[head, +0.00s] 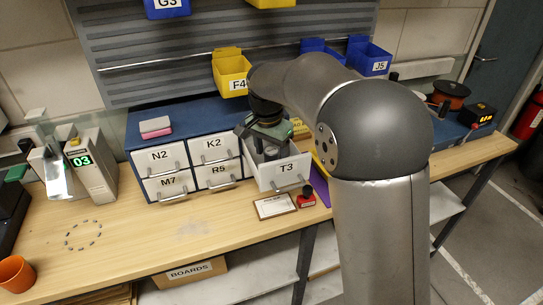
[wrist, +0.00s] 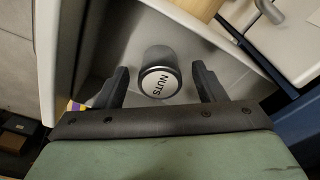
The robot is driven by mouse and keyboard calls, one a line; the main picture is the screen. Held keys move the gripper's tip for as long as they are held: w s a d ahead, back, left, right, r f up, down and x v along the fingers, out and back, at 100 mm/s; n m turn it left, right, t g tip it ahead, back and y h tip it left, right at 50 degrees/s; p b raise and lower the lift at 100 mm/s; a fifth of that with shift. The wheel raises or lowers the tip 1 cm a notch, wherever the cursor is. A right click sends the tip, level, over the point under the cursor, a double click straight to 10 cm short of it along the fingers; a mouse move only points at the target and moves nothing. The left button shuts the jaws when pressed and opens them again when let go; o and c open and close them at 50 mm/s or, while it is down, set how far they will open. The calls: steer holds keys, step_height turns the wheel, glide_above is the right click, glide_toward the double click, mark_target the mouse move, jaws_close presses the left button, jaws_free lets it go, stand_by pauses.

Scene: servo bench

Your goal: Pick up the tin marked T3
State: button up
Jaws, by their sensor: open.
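The label T3 shows on the front of a white drawer (head: 280,178), pulled open at the right end of the drawer block. In the wrist view a short round grey tin (wrist: 159,74) stands inside the drawer, and its lid reads NUTS. I see no T3 on the tin itself. My gripper (wrist: 160,70) is open, pointing down into the drawer, with one finger on each side of the tin and a gap visible on both sides. In the head view my gripper (head: 265,130) is over the drawer, and my arm covers part of it.
Shut drawers N2 (head: 160,157), K2, M7 and R5 are to the left. A pink and white block (head: 155,127) lies on top of the cabinet. A framed card (head: 274,206) and a red stamp (head: 306,198) lie before the open drawer. Drawer walls (wrist: 50,50) stand close around my fingers.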

steer(key=c, duration=1.1)
steer(key=shift+r, duration=0.1)
